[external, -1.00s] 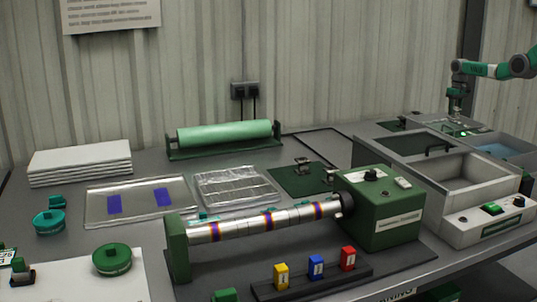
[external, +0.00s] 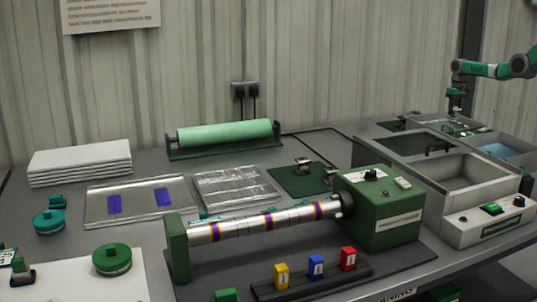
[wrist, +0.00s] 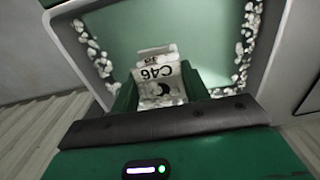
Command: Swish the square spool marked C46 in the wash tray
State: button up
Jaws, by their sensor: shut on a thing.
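A pale block-like spool marked C46 (wrist: 160,72) shows in the middle of the wrist view, its label upside down. My gripper (wrist: 158,88) is shut on it, with a green finger on each side. Beneath it is a tray (wrist: 205,28) with a smooth greenish floor or liquid and white foam-like clumps along its sides. In the external view my gripper (external: 454,110) is small and points down over a tray (external: 482,129) at the far right. The spool is too small to make out there. I cannot tell whether it touches the tray's contents.
A tray with bluish liquid (external: 500,150) lies just in front of that tray. A grey box with an open basin (external: 480,188) and a dark-lidded section stands left of it. A green machine with a long roller (external: 385,210) fills the middle bench.

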jog(key=shift+r, duration=0.1)
dwell(0.3)
notch_tip(320, 180, up, 4)
jog(key=p, duration=0.4)
